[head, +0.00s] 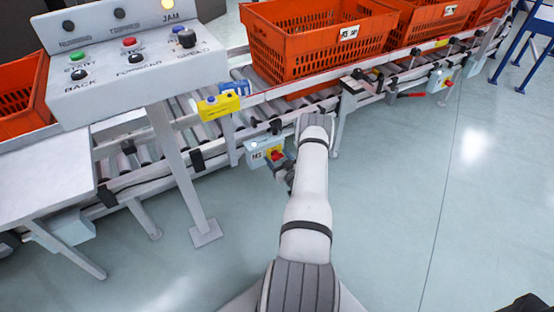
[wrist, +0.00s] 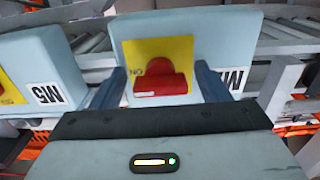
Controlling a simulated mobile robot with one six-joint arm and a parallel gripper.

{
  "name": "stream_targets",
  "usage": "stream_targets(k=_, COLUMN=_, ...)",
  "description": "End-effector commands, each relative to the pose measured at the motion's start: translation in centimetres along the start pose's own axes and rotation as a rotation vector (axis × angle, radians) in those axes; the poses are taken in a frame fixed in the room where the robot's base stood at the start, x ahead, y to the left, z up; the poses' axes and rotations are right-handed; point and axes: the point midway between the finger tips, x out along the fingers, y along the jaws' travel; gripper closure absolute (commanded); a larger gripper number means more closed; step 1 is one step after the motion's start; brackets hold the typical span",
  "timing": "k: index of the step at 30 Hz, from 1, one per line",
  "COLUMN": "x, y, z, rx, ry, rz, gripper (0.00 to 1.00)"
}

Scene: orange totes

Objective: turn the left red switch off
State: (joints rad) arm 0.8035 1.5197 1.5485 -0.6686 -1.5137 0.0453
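In the wrist view a red switch (wrist: 160,80) sits on a yellow plate (wrist: 158,50) on a pale blue box (wrist: 225,38). Its handle lies across the picture, beside lettering that seems upside down. My gripper (wrist: 159,72) is open, one dark finger on each side of the handle, with gaps visible.
The conveyor (head: 190,105) carries orange totes (head: 310,45). A control panel (head: 135,65) on a post stands at the left. Another switch box (head: 438,80) with red on it hangs farther right. The floor (head: 400,190) right of my arm is clear.

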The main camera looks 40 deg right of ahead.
Motion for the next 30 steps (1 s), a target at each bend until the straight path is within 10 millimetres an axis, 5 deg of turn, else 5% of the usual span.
stream_targets(k=16, x=-0.01, y=-0.10, z=0.03, rx=0.000, ry=-0.001, rz=-0.001, gripper=0.76)
stream_targets(k=30, x=0.00, y=-0.11, z=0.21, rx=-0.125, ry=-0.001, rz=-0.002, gripper=0.76)
